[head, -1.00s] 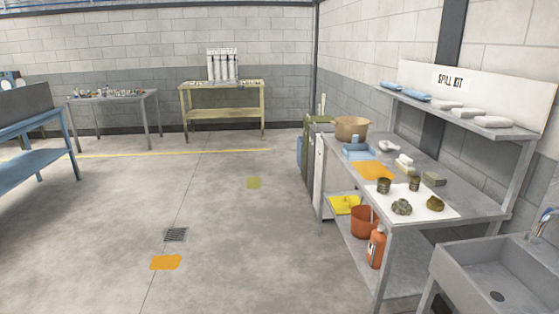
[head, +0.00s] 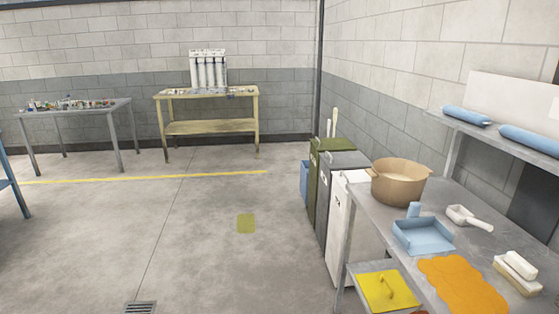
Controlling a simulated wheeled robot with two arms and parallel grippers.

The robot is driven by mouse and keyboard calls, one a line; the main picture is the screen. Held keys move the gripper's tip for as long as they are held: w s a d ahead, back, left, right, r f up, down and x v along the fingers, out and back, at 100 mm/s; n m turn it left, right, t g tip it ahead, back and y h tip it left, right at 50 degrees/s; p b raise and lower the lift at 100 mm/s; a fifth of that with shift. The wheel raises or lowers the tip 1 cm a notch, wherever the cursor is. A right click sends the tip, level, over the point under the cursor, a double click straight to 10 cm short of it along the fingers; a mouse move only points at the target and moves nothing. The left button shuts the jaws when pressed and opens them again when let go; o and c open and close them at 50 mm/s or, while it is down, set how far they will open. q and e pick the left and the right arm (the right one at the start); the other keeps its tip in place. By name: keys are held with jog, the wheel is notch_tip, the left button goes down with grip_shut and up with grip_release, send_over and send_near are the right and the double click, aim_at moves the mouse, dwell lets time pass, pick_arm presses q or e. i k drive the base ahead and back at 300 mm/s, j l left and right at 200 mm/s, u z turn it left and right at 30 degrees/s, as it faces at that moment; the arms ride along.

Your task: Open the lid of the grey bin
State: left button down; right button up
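The grey bin (head: 324,215) stands against the right wall, in a row between a green bin (head: 314,185) and a white bin (head: 343,240). Its grey lid (head: 343,161) looks shut, lying flat on top. The bin's front faces left toward the open floor, and its far side is hidden by the neighbouring bins and the workbench. Neither of my grippers shows in the head view.
A steel workbench (head: 463,244) at the right holds a tan pot (head: 400,185), a blue dustpan (head: 422,236), a white scoop (head: 468,217), a brush (head: 518,272) and an orange cloth (head: 462,287).

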aim_at(352, 160)
jog(key=i+z, duration=0.15)
jog(key=i, duration=0.35)
jog(key=i+j+z, duration=0.15)
jog(key=i, duration=0.3)
jog(key=i+j+z, duration=0.2)
jog(key=i, duration=0.25)
jog(key=i+j+z, duration=0.15)
jog(key=i, duration=0.3)
jog(key=i+j+z, duration=0.15)
jog(key=i+j, duration=0.15)
jog(key=i+j+z, duration=0.2)
jog(key=j, duration=0.3)
jog(key=i+j, duration=0.2)
jog(key=j, duration=0.2)
jog(key=i+j+z, duration=0.1)
jog(key=j, duration=0.3)
jog(key=i, duration=0.1)
